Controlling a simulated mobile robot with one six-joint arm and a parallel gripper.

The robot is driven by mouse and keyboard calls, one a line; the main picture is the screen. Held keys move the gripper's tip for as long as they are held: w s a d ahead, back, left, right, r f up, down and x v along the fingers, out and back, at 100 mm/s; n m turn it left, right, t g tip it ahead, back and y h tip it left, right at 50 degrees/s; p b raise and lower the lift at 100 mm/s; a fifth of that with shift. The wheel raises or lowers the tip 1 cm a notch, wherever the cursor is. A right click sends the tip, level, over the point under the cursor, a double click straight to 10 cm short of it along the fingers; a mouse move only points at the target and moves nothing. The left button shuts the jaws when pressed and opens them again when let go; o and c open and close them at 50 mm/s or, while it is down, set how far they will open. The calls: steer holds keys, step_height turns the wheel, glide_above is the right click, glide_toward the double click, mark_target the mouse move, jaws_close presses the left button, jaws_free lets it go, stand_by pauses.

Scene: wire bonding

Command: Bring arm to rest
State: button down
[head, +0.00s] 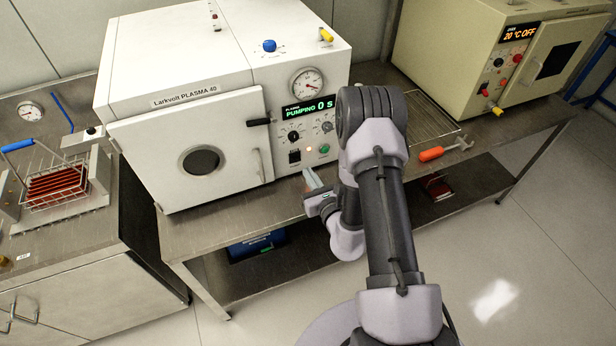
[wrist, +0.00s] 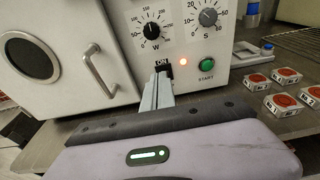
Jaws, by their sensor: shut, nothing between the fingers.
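My gripper (head: 311,178) is shut and empty, raised in front of the control panel of the white plasma cleaner (head: 180,60). In the wrist view its closed fingers (wrist: 158,88) point at the black ON switch (wrist: 163,66); I cannot tell whether they touch it. A small lamp (wrist: 183,62) beside the switch is lit, with the green START button (wrist: 207,64) to its right. The cleaner's door (head: 195,150) is closed, and its display (head: 308,108) reads "PUMPING 0 s". My arm (head: 388,200) reaches forward over the floor to the bench.
A beige oven (head: 505,50) reading "20 °C OFF" stands on the right. An orange-handled tool (head: 432,153) lies near a wire rack (head: 428,112) on the bench. Small red-topped boxes (wrist: 287,76) sit right of the cleaner. A wire basket (head: 55,185) stands at left. The right floor is clear.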

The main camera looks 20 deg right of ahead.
steer(key=s+a+r+n+g+y+b, duration=0.2)
steer(key=s+a+r+n+g+y, duration=0.15)
steer(key=a+r+n+y, duration=0.55)
steer(key=s+a+r+n+g+y+b, duration=0.2)
steer(key=s+a+r+n+g+y, duration=0.25)
steer(key=a+r, duration=0.8)
steer(key=s+a+f+n+g+h+b, duration=0.1)
steer(key=s+a+n+g, duration=0.15)
steer(key=s+n, duration=0.4)
steer(key=s+a+f+n+g+h+b, duration=0.1)
steer(key=s+a+n+g, duration=0.1)
steer(key=s+n+g, duration=0.45)
steer(key=s+d+n+t+h+b, duration=0.1)
steer(key=s+d+n+t+h, duration=0.1)
steer(key=d+h, duration=0.3)
steer(key=s+d+n+t+h+b, duration=0.1)
steer(key=s+d+n+t+h, duration=0.2)
steer(key=d, duration=0.6)
steer(key=shift+s+t+h, duration=0.8)
steer(key=shift+s+h, duration=0.05)
